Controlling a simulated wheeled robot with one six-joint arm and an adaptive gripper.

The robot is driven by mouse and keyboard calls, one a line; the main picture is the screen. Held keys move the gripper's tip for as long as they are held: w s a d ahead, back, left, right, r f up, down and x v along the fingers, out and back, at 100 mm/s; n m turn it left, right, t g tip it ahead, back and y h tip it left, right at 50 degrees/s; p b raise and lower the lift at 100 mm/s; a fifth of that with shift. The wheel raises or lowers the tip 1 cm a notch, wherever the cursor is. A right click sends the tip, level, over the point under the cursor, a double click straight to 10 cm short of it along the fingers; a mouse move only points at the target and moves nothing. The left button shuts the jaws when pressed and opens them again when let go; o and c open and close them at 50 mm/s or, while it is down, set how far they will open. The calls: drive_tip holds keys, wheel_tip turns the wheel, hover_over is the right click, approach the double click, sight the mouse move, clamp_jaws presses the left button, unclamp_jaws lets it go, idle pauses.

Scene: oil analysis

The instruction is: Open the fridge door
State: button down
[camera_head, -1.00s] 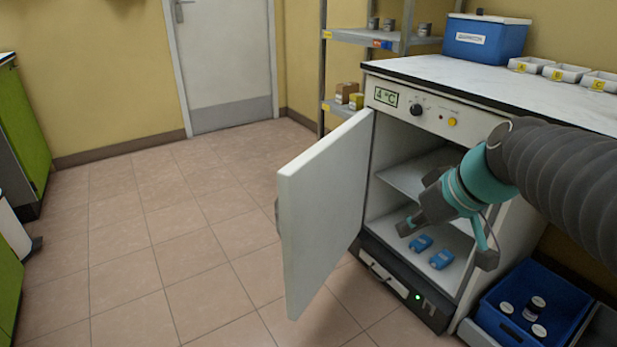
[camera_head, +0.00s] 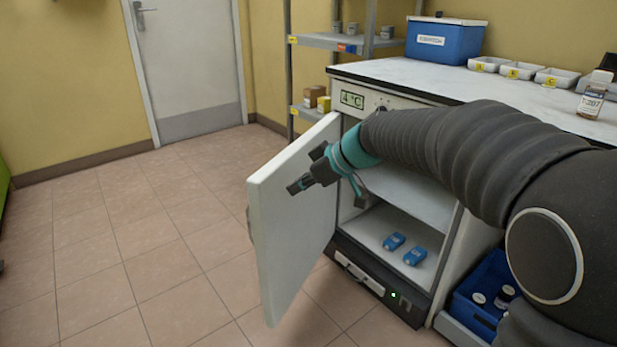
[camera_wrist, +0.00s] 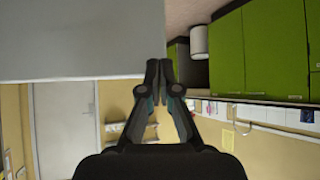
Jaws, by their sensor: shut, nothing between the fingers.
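The fridge (camera_head: 362,252) stands under the counter with its white door (camera_head: 290,220) swung well out to the left, showing the inner face. Inside are a shelf and two blue boxes (camera_head: 404,248) on the lower level. My gripper (camera_head: 293,189) is shut and empty, in front of the door's inner face near its outer edge. In the wrist view my shut fingertips (camera_wrist: 158,62) lie at the edge of the pale door panel (camera_wrist: 70,40). I cannot tell whether they touch it. The door's handle side is hidden.
Above the fridge, the white countertop (camera_head: 440,80) carries a blue box (camera_head: 445,50), small white trays and a bottle (camera_head: 594,97). A blue crate (camera_head: 482,290) with jars sits to the fridge's right. The tiled floor (camera_head: 130,250) left of the door is clear.

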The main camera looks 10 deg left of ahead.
sight(263, 193)
drive_tip(key=a, duration=0.2)
drive_tip(key=w+a+f, duration=0.1)
drive_tip(key=a+f+p, duration=0.1)
drive_tip(key=a, duration=0.1)
drive_tip(key=shift+w+a+f, duration=0.15)
drive_tip(key=shift+a+f, duration=0.05)
drive_tip(key=shift+a, duration=0.1)
drive_tip(key=shift+w+a, duration=0.15)
drive_tip(key=shift+a, duration=0.35)
drive_tip(key=shift+w, duration=0.1)
